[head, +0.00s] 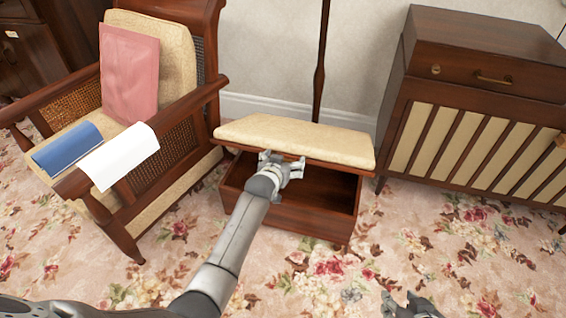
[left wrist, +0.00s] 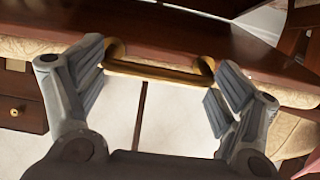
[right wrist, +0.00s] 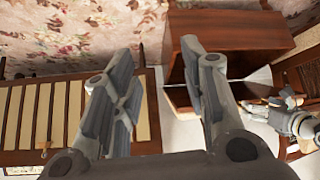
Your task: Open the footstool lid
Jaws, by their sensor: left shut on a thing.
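The footstool (head: 310,213) is a dark wooden box on the carpet with a cream cushioned lid (head: 295,138). The lid is raised at its front, and the dark inside of the box shows below it. My left gripper (head: 283,167) is at the lid's front edge. In the left wrist view its fingers (left wrist: 160,68) are shut on a brass handle (left wrist: 155,73) on the lid's wooden edge. My right gripper (head: 408,303) is low in the head view. In the right wrist view its fingers (right wrist: 158,55) are apart with nothing between them.
An armchair (head: 185,65) with a pink cushion (head: 130,72), a blue item (head: 68,147) and a white cloth (head: 120,155) stands left. A wooden cabinet (head: 480,75) stands right. A wall is behind; the floral carpet (head: 330,285) in front is clear.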

